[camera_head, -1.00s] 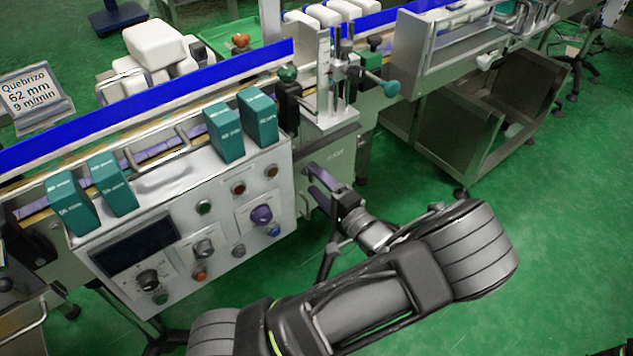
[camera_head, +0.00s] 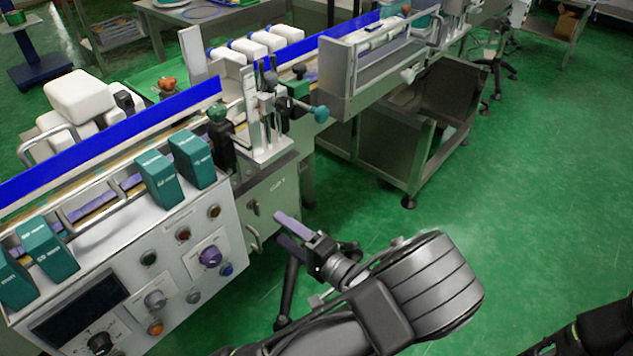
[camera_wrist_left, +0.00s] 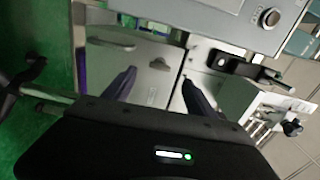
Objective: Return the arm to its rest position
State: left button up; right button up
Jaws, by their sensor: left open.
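My left arm comes in from the bottom of the head view, and its left gripper (camera_head: 281,229) is open with nothing between its purple fingers. The gripper is in front of the grey cabinet (camera_head: 272,203) under the applicator, just right of the control panel (camera_head: 128,275). In the left wrist view the fingers of the left gripper (camera_wrist_left: 157,78) are apart, with the cabinet front (camera_wrist_left: 140,65) behind them. Whether they touch the cabinet cannot be told. A dark arm part shows at the lower right of the head view, but no right gripper is seen.
The conveyor with its blue rail (camera_head: 110,140) runs diagonally behind the arm. A clamp stand (camera_head: 262,125) with green knobs rises above the cabinet. A steel frame (camera_head: 400,150) stands further back. The green floor (camera_head: 540,200) at right is clear.

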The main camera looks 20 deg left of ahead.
pick_arm(q)
jog(key=s+a+f+g+h, duration=0.2)
jog(key=s+f+g+h, duration=0.35)
jog(key=s+f, duration=0.7)
jog(key=s+d+f+g+h, duration=0.4)
jog(key=s+d+f+h, duration=0.1)
jog(key=s+d+f, duration=0.3)
jog(key=s+d+f+n+h, duration=0.1)
jog(key=d+f+h, duration=0.25)
jog(key=d, duration=0.35)
jog(key=s+d+f+n+h, duration=0.1)
jog(key=d+f+n+h, duration=0.1)
jog(key=d+h, duration=0.35)
jog(key=w+d+r+n+t+h, duration=0.2)
jog(key=w+d+t, duration=0.1)
jog(key=w+t, duration=0.2)
notch_tip(320, 180, up, 16)
jog(key=p, duration=1.6)
jog(key=shift+d+f, duration=0.15)
jog(key=shift+f, duration=0.1)
